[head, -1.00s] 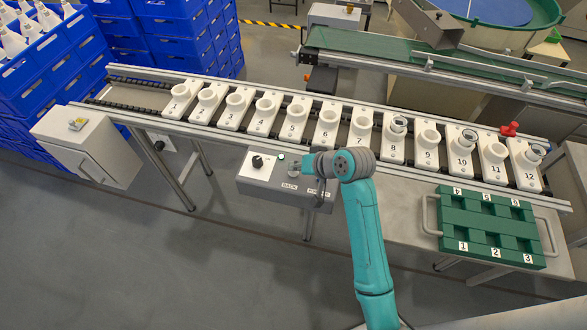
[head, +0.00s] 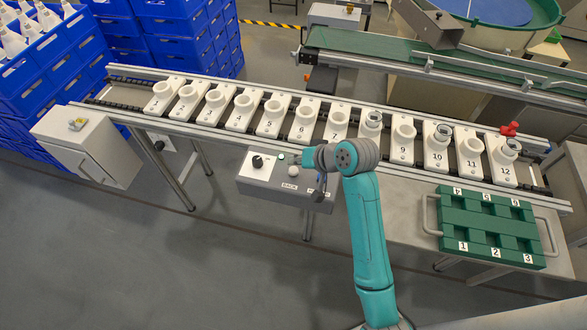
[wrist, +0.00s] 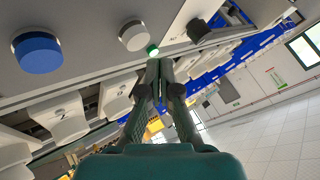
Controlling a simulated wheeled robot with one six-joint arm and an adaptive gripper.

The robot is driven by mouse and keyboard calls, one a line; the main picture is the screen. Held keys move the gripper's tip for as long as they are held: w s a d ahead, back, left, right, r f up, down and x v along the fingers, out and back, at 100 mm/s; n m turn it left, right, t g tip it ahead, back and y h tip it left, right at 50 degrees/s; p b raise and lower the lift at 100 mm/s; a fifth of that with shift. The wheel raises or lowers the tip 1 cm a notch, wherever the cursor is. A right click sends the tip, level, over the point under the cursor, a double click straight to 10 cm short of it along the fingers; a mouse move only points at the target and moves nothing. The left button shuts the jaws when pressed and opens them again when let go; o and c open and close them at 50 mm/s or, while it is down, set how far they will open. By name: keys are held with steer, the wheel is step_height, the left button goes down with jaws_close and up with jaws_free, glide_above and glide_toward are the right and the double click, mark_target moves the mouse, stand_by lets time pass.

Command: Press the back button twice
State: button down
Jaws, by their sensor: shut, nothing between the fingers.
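The back button (head: 293,170) is a white round button above the BACK label on the grey control box (head: 260,187). In the wrist view the white button (wrist: 133,36) stands up from the panel, with a blue button (wrist: 37,52) to its left and a lit green lamp (wrist: 153,50) to its right. My gripper (wrist: 160,62) is shut and empty. In the wrist view its tips show just below the lamp; they look apart from the white button. In the head view my wrist covers the right part of the box and hides the blue button.
A black knob (head: 257,161) sits left on the box. Behind it, a conveyor (head: 130,94) carries numbered white socket carriers, some with clear bulbs. A green tray (head: 490,228) with numbered pockets stands right on a grey table. A grey cabinet (head: 85,150) stands left.

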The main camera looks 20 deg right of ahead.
mark_target(296, 171)
steer(key=shift+r, duration=2.05)
steer(key=shift+f, duration=0.15)
